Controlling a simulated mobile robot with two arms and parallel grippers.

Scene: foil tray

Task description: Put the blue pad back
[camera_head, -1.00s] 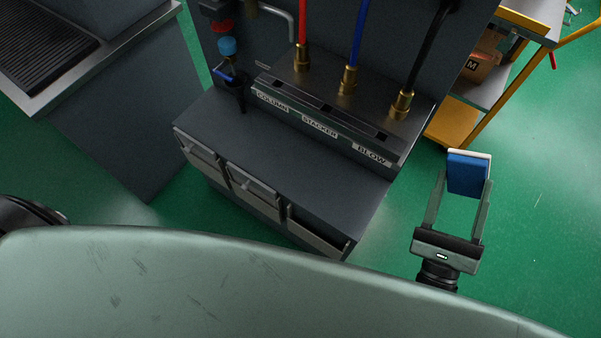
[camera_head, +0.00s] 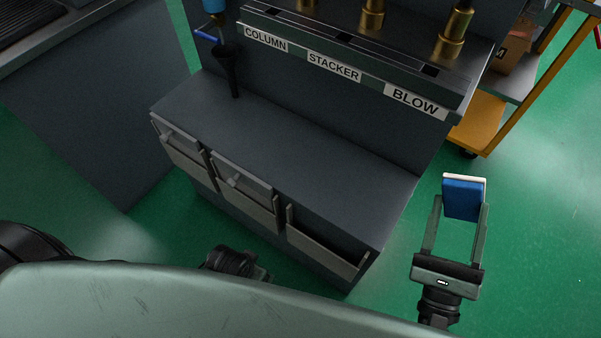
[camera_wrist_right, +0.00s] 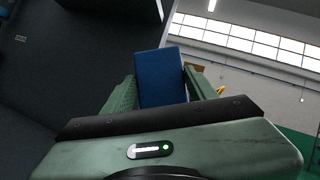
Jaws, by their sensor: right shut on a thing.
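The blue pad (camera_head: 462,199) has a white edge along its top. My right gripper (camera_head: 460,212) is shut on it and holds it upright between the fingertips, over the green floor to the right of the dark cabinet. The pad (camera_wrist_right: 160,78) also shows between the fingers in the right wrist view. The cabinet front has three grey holders: a left one (camera_head: 184,155), a middle one (camera_head: 243,195) and a right one (camera_head: 325,252). The right holder shows a dark opening behind its front plate. The left gripper's fingers are not visible; only dark parts of my left arm show low down.
The cabinet's flat top (camera_head: 290,150) is clear. A panel with COLUMN, STACKER and BLOW labels (camera_head: 333,67) and brass fittings stands behind it. A black funnel-like holder (camera_head: 228,75) is at its left. A yellow-framed cart (camera_head: 485,122) with a cardboard box stands at right.

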